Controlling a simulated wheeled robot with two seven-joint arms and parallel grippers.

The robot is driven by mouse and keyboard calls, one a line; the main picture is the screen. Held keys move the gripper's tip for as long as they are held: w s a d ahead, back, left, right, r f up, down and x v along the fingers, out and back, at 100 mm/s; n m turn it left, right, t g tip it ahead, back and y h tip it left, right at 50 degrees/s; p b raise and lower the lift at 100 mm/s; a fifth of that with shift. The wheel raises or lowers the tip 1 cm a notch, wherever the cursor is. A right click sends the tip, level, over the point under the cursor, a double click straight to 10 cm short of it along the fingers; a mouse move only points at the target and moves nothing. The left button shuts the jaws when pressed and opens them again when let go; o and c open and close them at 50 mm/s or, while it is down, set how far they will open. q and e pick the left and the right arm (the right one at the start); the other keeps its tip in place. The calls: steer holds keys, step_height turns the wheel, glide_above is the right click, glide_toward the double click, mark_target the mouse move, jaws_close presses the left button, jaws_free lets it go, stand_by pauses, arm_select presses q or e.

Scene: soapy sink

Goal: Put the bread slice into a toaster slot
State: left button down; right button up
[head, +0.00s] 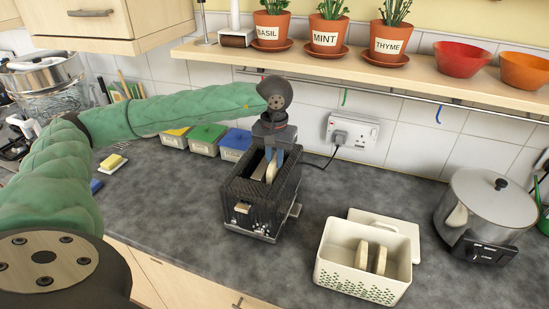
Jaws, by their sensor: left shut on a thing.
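The dark toaster (248,205) stands on the worktop near the middle of the head view, with its slots facing up. My left gripper (270,162) points down at the toaster's top and is shut on a pale bread slice (271,172). The slice is upright, with its lower part hidden in the toaster's slot opening. I cannot tell how deep it sits. My right gripper is not in view.
A cream bread bin (350,276) right of the toaster holds two more upright slices, with its lid (385,222) behind it. A steel pot (487,205) stands at the far right. Lidded tubs (207,138) stand behind left. A shelf with herb pots (327,36) runs above.

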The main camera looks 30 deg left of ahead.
arm_select(q)
steer(key=c, duration=1.4)
jaws_free()
steer(key=shift+r, duration=0.1)
